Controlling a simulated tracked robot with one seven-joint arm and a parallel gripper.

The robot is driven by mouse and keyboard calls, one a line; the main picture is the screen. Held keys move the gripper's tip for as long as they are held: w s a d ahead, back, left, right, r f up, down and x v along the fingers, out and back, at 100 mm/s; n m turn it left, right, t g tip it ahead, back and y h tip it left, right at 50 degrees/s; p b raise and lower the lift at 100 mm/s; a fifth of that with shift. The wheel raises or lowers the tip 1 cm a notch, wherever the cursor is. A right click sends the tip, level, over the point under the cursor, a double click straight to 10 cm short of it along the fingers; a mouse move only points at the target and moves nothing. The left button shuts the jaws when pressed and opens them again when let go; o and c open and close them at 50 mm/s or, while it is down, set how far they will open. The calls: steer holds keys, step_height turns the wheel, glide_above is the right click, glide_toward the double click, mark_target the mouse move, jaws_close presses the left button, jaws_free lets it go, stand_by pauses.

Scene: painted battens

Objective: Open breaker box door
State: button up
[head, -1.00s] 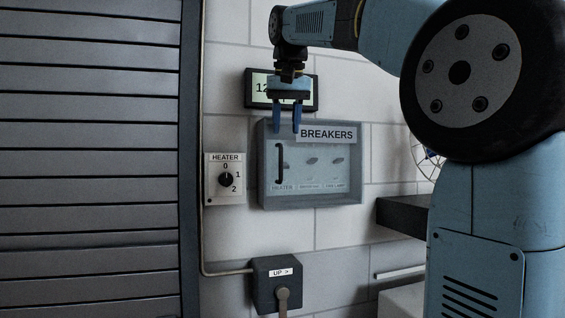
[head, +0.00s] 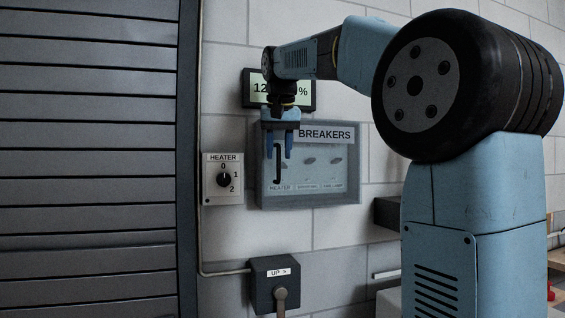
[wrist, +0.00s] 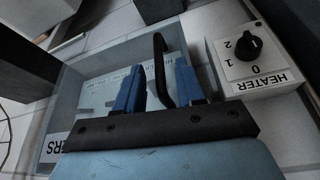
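The grey breaker box (head: 356,195), labelled BREAKERS, is on the white block wall. Its see-through door (head: 325,172) looks closed, with breaker switches showing behind it. A black upright bar handle (head: 277,172) is near the door's left edge. My gripper (head: 279,157) is open, fingers pointing down, in front of the handle's upper part. In the wrist view the handle (wrist: 160,50) shows between the two spread blue fingers of my gripper (wrist: 159,68). I cannot tell whether a finger touches it.
A HEATER dial (head: 223,180) is on the wall just left of the box. A lit display (head: 307,92) is above, partly hidden by my arm. A slatted shutter (head: 90,160) fills the left.

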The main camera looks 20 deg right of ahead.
mark_target(279, 155)
steer(key=shift+x, duration=1.85)
jaws_close()
